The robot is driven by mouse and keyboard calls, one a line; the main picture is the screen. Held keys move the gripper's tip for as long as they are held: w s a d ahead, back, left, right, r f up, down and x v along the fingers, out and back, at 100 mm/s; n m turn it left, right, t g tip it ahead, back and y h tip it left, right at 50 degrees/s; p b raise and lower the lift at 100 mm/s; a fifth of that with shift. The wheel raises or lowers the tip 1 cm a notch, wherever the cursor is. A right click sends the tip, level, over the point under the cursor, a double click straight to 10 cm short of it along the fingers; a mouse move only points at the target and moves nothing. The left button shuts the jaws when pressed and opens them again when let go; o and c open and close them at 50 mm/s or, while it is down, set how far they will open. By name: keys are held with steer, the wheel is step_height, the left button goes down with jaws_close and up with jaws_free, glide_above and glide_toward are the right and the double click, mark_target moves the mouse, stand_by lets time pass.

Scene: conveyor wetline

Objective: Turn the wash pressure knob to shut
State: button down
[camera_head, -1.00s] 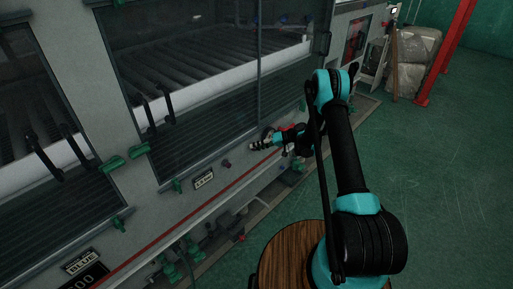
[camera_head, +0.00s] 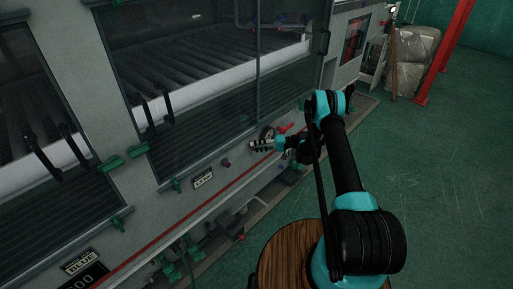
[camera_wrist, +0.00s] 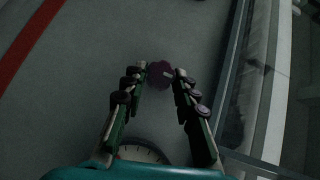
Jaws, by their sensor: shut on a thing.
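A dark red-purple knob (camera_wrist: 160,76) with a small pale mark sits on the grey machine panel (camera_wrist: 95,60) in the wrist view. My gripper (camera_wrist: 167,71) has its two fingertips on either side of this knob and is shut on it; the fingertips partly cover it. In the head view my gripper (camera_head: 252,146) is at the panel below the large window, and I cannot make out the held knob there. A round pale dial (camera_wrist: 142,153) shows behind the fingers in the wrist view, partly hidden by my gripper.
Another small purple knob (camera_head: 226,162) sits on the panel left of my gripper. A red stripe (camera_head: 190,214) runs along the panel. Green clamps (camera_head: 112,164) stick out at the window corners. Open green floor (camera_head: 450,200) lies to the right.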

steer(key=c, duration=1.2)
jaws_free()
steer(key=shift+d, duration=0.1)
steer(key=d, duration=0.4)
steer(key=w+d+r, duration=0.1)
steer(key=d, duration=0.6)
steer(key=shift+w+d+r, duration=0.2)
steer(key=shift+d+r, duration=0.15)
